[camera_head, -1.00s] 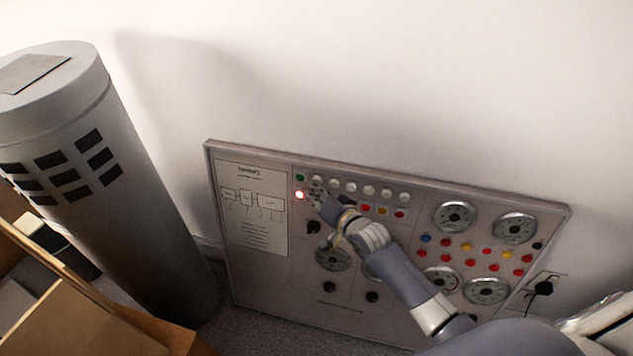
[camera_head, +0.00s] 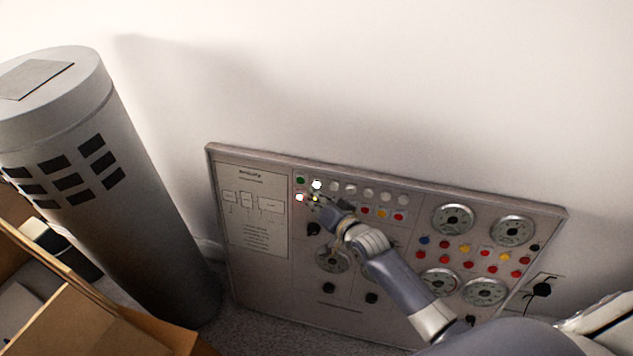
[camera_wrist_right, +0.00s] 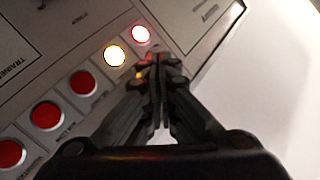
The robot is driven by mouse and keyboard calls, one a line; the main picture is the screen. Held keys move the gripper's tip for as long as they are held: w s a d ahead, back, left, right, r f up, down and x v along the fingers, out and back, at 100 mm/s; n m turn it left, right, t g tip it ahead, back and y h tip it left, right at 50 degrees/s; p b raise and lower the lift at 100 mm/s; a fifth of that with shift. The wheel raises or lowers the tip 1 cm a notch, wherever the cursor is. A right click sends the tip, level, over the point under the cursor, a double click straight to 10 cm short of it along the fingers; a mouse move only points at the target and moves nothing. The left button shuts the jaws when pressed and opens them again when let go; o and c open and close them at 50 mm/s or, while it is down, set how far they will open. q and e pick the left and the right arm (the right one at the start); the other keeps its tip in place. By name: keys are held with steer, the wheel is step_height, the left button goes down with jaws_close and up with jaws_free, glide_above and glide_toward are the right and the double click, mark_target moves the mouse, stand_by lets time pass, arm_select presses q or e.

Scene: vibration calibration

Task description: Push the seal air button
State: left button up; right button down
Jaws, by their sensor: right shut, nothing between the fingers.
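The control panel (camera_head: 262,296) leans at the wall, with rows of buttons along its upper part. Near its upper left, a white button (camera_head: 317,184) is lit, a red button (camera_head: 299,197) below left of it is lit, and a small yellow light (camera_head: 315,199) glows beside my right gripper (camera_head: 326,202). In the right wrist view the closed fingertips (camera_wrist_right: 158,66) are close to a lit yellow-white button (camera_wrist_right: 115,56) and a lit red one (camera_wrist_right: 140,34). Contact cannot be told. The labels are too blurred to pick out the seal air button. My left gripper is not in view.
Unlit red buttons (camera_wrist_right: 84,82) line up in the right wrist view. Gauges (camera_head: 453,219) and more coloured buttons fill the panel's right side. A grey cylinder (camera_head: 150,235) and a cardboard box (camera_head: 95,322) stand at the left. The wall above is bare.

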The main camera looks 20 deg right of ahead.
steer(key=shift+s, duration=0.1)
steer(key=shift+a, duration=0.1)
steer(key=s+a+p, duration=0.1)
steer(key=s+p, duration=0.1)
steer(key=s+a+r+p, duration=0.1)
steer(key=s, duration=0.1)
steer(key=shift+a+p, duration=0.35)
stand_by(0.6)
